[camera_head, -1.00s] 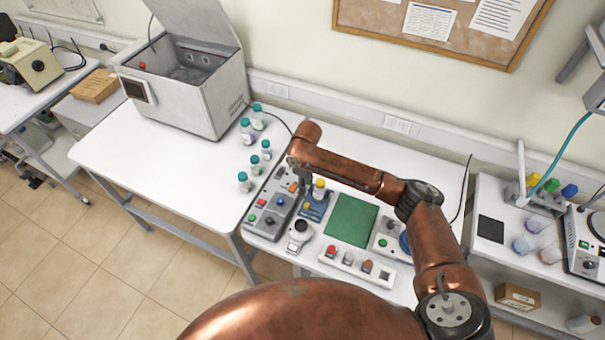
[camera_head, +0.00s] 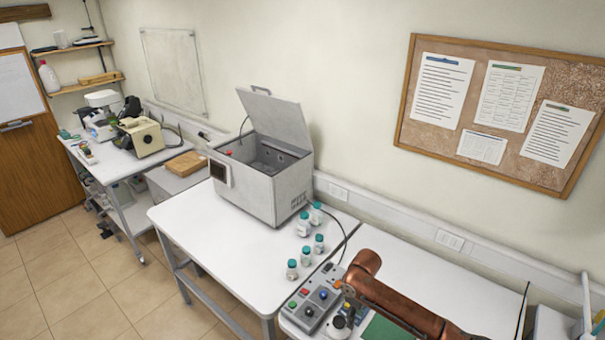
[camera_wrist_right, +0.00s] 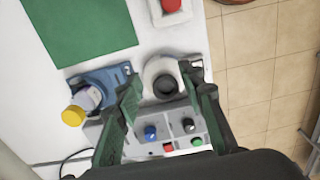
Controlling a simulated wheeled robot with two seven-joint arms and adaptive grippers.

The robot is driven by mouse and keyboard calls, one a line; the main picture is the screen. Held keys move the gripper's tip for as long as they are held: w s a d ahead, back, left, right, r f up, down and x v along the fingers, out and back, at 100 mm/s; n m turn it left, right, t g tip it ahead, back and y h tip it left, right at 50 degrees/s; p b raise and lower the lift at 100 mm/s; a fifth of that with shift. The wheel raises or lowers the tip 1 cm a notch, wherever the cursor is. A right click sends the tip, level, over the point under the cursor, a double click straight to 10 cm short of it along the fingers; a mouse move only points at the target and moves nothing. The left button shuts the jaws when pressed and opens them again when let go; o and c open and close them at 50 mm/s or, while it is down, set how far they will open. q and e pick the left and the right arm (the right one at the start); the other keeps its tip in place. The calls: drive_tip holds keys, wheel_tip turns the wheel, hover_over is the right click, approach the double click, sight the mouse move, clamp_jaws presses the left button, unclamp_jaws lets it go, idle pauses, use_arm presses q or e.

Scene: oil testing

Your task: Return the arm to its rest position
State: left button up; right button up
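My right arm (camera_head: 400,303) is copper-coloured and comes in from the lower right of the head view, reaching over the right-hand bench. My right gripper (camera_head: 350,298) points down by the control box (camera_head: 313,299) with coloured knobs. A yellow-capped bottle (camera_wrist_right: 75,115) is at the blue holder (camera_wrist_right: 100,84), outside the fingers. My left arm and gripper are not in view.
Several teal-capped bottles (camera_head: 305,228) stand on the left bench beside the open grey bath (camera_head: 262,180). A green mat (camera_wrist_right: 80,30) and a round black-topped device (camera_wrist_right: 165,83) lie near the right gripper. The left bench front is clear.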

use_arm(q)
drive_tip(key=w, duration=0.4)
use_arm(e)
drive_tip(key=s+a+f+m+t+y, duration=0.1)
drive_tip(key=s+a+f+y, duration=0.1)
drive_tip(key=s+f, duration=0.45)
drive_tip(key=s+a+f+m+y, duration=0.1)
drive_tip(key=s+a+f, duration=0.2)
drive_tip(key=s, duration=0.6)
drive_tip(key=s+d+r+m+t+h, duration=0.1)
drive_tip(key=s+d+m+t+h, duration=0.5)
drive_tip(key=s+d, duration=1.65)
wheel_tip(320, 180, down, 38)
drive_tip(key=s+a+m+g+y+b, duration=0.1)
drive_tip(key=g+y+b, duration=0.3)
drive_tip(key=b, duration=0.5)
use_arm(q)
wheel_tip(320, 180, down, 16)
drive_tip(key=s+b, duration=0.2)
drive_tip(key=b, duration=0.4)
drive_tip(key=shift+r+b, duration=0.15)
drive_tip(key=shift+b, duration=0.25)
use_arm(e)
drive_tip(key=s+f+g, duration=0.1)
drive_tip(key=s+f, duration=0.9)
drive_tip(key=f, duration=0.2)
drive_tip(key=s+f+g+h, duration=0.1)
drive_tip(key=s+f, duration=0.8)
drive_tip(key=f, duration=0.4)
drive_tip(key=shift+s, duration=0.4)
